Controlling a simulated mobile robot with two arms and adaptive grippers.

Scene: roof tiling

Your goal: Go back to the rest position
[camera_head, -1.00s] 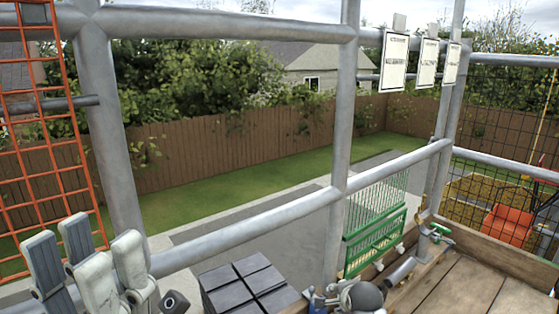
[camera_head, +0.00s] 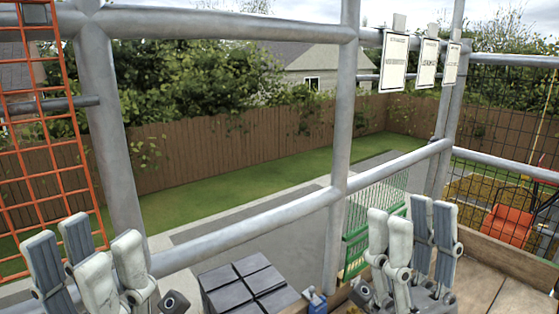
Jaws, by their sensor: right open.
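My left gripper (camera_head: 88,262) shows at the lower left of the head view, with its pale and grey fingers pointing up. Its fingers stand apart with nothing seen between them; its lower part is cut off by the frame. My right gripper (camera_head: 412,245) shows at the lower right, also pointing up. It is open and no object shows in it. It hides part of the green crate and the wooden deck behind it.
Dark stacked tiles (camera_head: 242,285) lie between the grippers at the bottom. Scaffold rails (camera_head: 250,232) and posts cross in front. A green crate (camera_head: 356,250) stands left of my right gripper. A wooden deck (camera_head: 485,280) lies at right. Orange mesh (camera_head: 45,150) hangs at left.

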